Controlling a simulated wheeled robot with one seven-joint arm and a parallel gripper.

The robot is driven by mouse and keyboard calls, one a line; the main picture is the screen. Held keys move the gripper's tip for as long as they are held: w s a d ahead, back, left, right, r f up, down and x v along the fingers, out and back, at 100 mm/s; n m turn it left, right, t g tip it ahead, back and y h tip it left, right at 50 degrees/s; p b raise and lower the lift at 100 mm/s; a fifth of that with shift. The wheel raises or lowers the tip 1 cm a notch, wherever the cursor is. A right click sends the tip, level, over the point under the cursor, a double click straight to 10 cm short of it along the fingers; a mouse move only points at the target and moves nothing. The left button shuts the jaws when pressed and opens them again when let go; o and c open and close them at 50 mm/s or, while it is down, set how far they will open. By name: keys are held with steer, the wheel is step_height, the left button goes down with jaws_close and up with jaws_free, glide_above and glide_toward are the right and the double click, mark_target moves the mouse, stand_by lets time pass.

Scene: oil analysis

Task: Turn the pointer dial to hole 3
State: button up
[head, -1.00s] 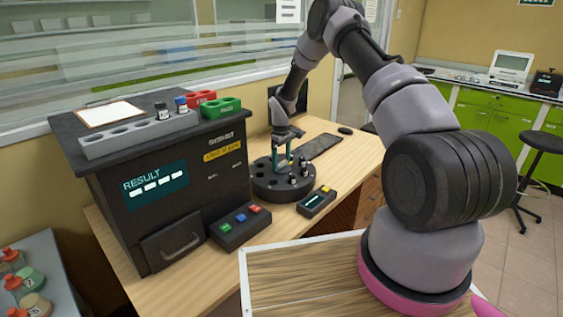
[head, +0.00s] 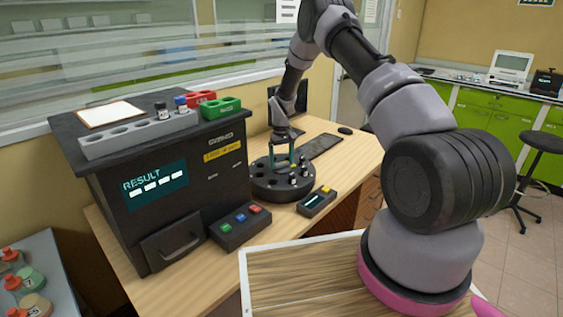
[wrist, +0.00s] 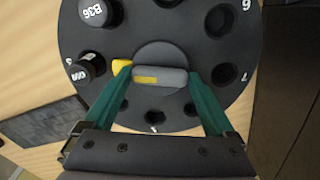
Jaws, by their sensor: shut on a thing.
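The pointer dial (wrist: 160,77) is a grey bar with a yellow tip, set at the centre of a round dark carousel (wrist: 160,32). In the wrist view its yellow tip points left, toward a black-capped vial (wrist: 88,66) in a hole at the left rim. The number beside that hole is too small to read surely. My gripper (wrist: 158,75) has its teal fingers closed on the two ends of the dial's bar. In the head view my gripper (head: 281,158) is over the carousel (head: 284,190), and the dial is mostly hidden.
A second vial marked B36 (wrist: 95,12) sits in a hole at upper left. A small black box with a screen (head: 316,202) and a button panel (head: 240,226) stand before the carousel. The large dark analyser (head: 150,215) stands to the left. A keyboard (head: 320,147) lies behind.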

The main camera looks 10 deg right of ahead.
steer(key=o, duration=1.1)
steer(key=shift+c, duration=0.2)
steer(key=shift+r, duration=0.1)
step_height(320, 180, up, 11)
steer(key=shift+f, duration=0.2)
steer(key=shift+r, duration=0.1)
step_height(320, 180, up, 13)
steer(key=m+t, duration=0.1)
glide_above(282, 162)
steer(key=s+d, duration=0.1)
steer(key=s, duration=0.3)
steer(key=s+d+r+m+t, duration=0.1)
steer(key=s+r, duration=0.4)
steer(key=r, duration=0.2)
steer(key=s+d+r+m+t, duration=0.1)
steer(key=s+d+r, duration=0.1)
steer(key=s+r, duration=0.4)
steer(key=s+r+m+t, duration=0.1)
steer(key=s+r, duration=0.2)
steer(key=s, duration=0.5)
steer(key=s+d+r+m+t+y, duration=0.1)
steer(key=s+r, duration=0.2)
steer(key=s, duration=0.6)
steer(key=s+r+m+t+y, duration=0.1)
steer(key=s+r+t, duration=0.1)
steer(key=s, duration=0.6)
steer(key=shift+s+d+r+m, duration=0.3)
steer(key=shift+r+m, duration=0.1)
steer(key=shift+r, duration=0.35)
